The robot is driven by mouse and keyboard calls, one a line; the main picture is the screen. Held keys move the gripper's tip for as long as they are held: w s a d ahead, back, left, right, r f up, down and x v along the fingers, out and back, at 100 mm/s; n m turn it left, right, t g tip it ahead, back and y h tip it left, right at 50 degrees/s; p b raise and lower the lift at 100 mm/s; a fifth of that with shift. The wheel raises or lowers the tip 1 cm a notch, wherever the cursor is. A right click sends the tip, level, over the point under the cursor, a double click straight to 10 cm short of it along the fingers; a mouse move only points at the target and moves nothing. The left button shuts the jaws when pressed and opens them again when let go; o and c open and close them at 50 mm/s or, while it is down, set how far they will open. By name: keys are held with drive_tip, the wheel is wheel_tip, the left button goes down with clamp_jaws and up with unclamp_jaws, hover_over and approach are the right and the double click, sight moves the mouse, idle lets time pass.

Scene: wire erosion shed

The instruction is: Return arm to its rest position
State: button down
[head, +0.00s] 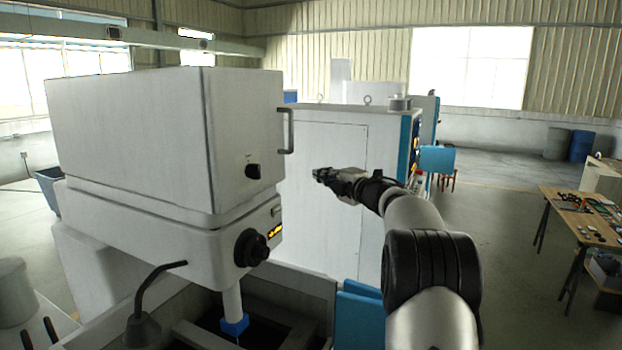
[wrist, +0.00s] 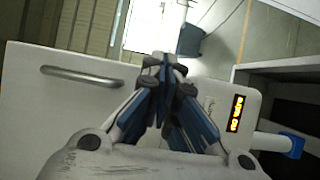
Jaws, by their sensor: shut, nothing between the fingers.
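My gripper (head: 325,175) is at the end of my outstretched arm in the head view, to the right of the white machine head (head: 135,140). It is shut and empty. In the wrist view my gripper (wrist: 164,65) shows its blue and grey fingers closed together, with the machine's white face (wrist: 100,100) behind them. The machine's metal handle (wrist: 85,75) lies left of the fingers, and its orange display (wrist: 236,113) lies to the right. In the head view there is a visible gap between the gripper and the machine's handle (head: 288,131).
A white cabinet (head: 325,200) with a blue-edged side stands behind my arm. Below the machine head is an open work tank (head: 300,290). A wooden table (head: 585,215) with small items stands at the far right. The floor (head: 500,240) between is clear.

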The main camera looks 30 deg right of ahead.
drive_tip(key=s+d, duration=0.3)
drive_tip(key=s+a+f+m+g+h+b, duration=0.1)
drive_tip(key=s+a+f+m+h+b, duration=0.2)
drive_tip(key=a+m+b, duration=0.35)
drive_tip(key=s+a+f+m+g+h+b, duration=0.2)
drive_tip(key=s+a+m+h+b, duration=0.3)
drive_tip(key=a, duration=0.3)
drive_tip(key=s+a+f+m+g+y+b, duration=0.2)
drive_tip(key=s+a+f, duration=0.6)
drive_tip(key=s+f, duration=0.4)
drive_tip(key=s+a+f+m+g+y+b, duration=0.2)
drive_tip(key=s+a+f+g+b, duration=0.3)
drive_tip(key=s+a+f, duration=0.3)
drive_tip(key=s+a+f+m+g+y+b, duration=0.2)
drive_tip(key=s+a+f+b, duration=0.3)
drive_tip(key=s+f, duration=1.2)
drive_tip(key=s+a+m+g, duration=0.1)
drive_tip(key=a, duration=0.1)
drive_tip(key=shift+s+a+y, duration=0.25)
drive_tip(key=shift+a+y, duration=0.15)
drive_tip(key=c, duration=2.4)
unclamp_jaws()
